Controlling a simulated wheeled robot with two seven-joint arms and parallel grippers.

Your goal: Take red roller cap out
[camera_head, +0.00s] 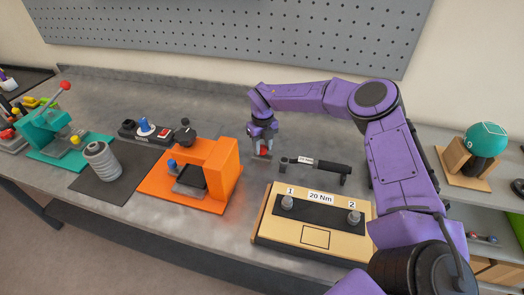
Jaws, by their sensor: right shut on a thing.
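My right gripper (262,148) is low over the grey workbench, between the orange fixture and the torque wrench. It is shut on a small red piece (264,152), which looks like the red roller cap; the fingers hide much of it. I cannot tell whether the piece touches the bench or something under it. My left gripper is not in view.
An orange fixture (226,162) stands left of the gripper, and a black torque wrench (318,165) lies just right. A beige 20 Nm box (292,243) is in front. A black switch panel (128,131), coiled spring (102,161) and teal press (40,134) stand further left.

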